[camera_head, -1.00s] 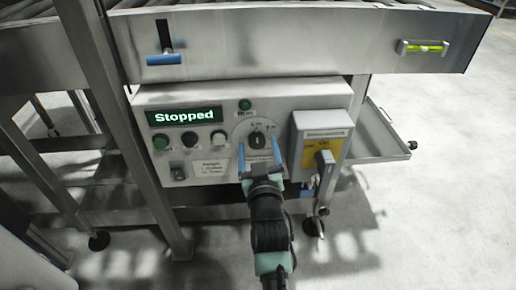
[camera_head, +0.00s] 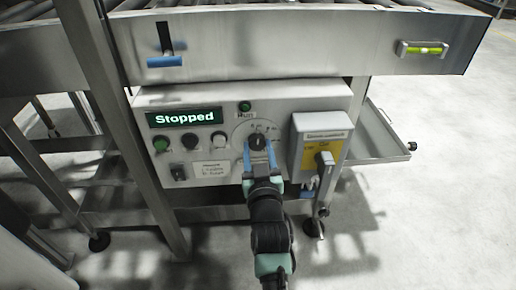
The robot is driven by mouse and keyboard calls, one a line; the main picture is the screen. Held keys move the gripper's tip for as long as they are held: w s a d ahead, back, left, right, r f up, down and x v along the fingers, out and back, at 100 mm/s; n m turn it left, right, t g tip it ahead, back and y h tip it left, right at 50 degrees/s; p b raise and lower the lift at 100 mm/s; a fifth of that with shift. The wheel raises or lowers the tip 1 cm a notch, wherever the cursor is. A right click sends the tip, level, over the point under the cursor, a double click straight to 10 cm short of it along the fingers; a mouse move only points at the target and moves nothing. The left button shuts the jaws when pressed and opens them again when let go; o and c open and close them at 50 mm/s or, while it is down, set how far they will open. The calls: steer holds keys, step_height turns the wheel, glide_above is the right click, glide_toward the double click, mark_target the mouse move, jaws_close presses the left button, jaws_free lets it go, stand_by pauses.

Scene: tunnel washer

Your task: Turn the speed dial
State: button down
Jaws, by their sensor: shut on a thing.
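The speed dial (camera_head: 258,142) is a small black knob on a pale round scale, on the front of the grey control panel (camera_head: 200,101). My gripper (camera_head: 259,150) is at the dial from below, its two blue fingers close together, one on each side of the knob. It is shut on the dial. The fingers hide the lower part of the scale.
A green button (camera_head: 160,144), a black button (camera_head: 190,140) and a pale button (camera_head: 219,140) sit left of the dial. A disconnect box (camera_head: 318,133) with a grey handle (camera_head: 325,172) stands close to its right. The conveyor frame (camera_head: 300,50) overhangs the panel.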

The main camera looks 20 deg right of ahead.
steer(key=m+p, duration=0.1)
steer(key=m, duration=0.3)
steer(key=shift+m+p, duration=0.4)
steer(key=shift+m, duration=1.9)
steer(key=shift+c, duration=1.5)
jaws_free()
steer(key=p+v, duration=0.2)
steer(key=v, duration=1.1)
steer(key=shift+r, duration=0.1)
